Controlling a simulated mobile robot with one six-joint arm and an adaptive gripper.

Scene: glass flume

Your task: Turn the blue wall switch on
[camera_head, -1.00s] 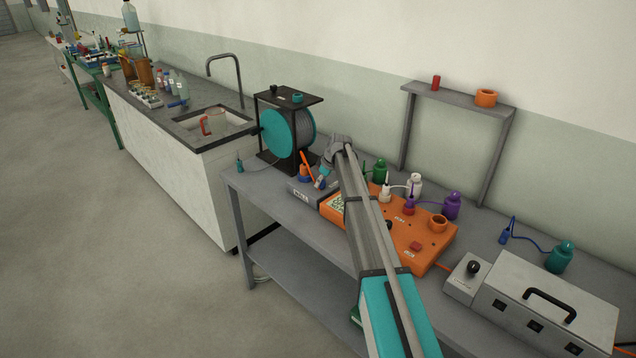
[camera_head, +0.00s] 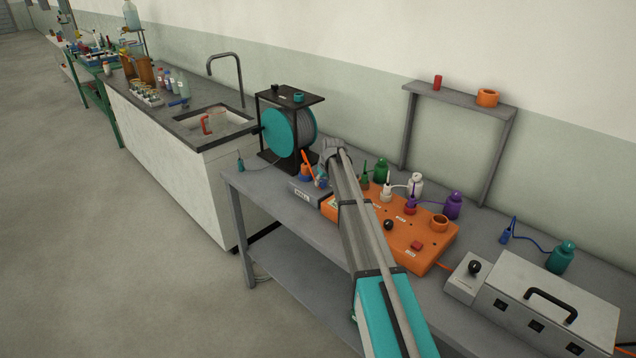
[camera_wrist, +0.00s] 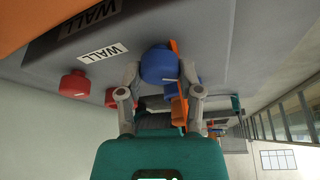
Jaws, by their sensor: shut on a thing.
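The blue wall switch shows in the wrist view as a rounded blue knob (camera_wrist: 158,64) on a grey surface with two WALL labels (camera_wrist: 102,53). My gripper (camera_wrist: 160,75) has one finger on each side of the knob and is shut on it. In the head view my gripper (camera_head: 330,162) is low at the grey WALL box (camera_head: 309,193), and a small part of the blue knob (camera_head: 322,182) shows below it. The fingers and arm hide much of the knob there. The switch's setting cannot be read.
An orange strip (camera_wrist: 179,80) is right beside the knob, and red knobs (camera_wrist: 75,85) lie to its left. An orange panel (camera_head: 425,235) with bottles and plugs is to the right. A teal reel (camera_head: 280,134) in a black frame stands behind. The floor at left is clear.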

